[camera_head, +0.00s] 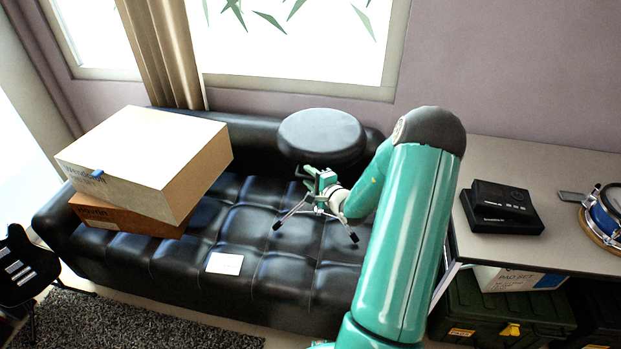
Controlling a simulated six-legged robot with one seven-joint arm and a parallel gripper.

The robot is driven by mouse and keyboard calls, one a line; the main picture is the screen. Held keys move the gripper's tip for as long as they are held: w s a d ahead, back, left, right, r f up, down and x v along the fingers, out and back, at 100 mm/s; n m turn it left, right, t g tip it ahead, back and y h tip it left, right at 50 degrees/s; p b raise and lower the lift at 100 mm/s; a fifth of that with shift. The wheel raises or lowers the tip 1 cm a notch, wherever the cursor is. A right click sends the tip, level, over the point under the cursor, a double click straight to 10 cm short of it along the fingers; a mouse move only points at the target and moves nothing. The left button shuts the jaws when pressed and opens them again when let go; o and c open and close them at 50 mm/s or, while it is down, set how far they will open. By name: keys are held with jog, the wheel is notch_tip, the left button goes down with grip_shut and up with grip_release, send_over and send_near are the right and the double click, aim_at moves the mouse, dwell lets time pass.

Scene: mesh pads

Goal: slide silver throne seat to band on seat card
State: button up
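A drum throne stands on the black sofa, with a round dark grey seat (322,135) near the backrest. Silver legs with black rubber feet (293,213) spread out below and in front of it. A small white card (224,263) lies flat on the sofa cushions, to the left of and nearer than the legs; no band can be made out on it. My gripper (320,182) is just below the seat, among the upper ends of the legs. Its fingers are too small and overlapped to tell whether they are open or touch the throne. My arm covers the area to the right.
Two stacked boxes, a large pale one (150,155) on a brown one (125,217), sit at the sofa's left end. A table (520,165) with black cases (500,207) and a blue drum (606,212) stands right.

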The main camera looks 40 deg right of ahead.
grip_shut()
jog(key=shift+r, duration=1.95)
grip_release()
jog(key=shift+f, duration=0.1)
jog(key=v, duration=1.3)
jog(key=shift+s, duration=0.4)
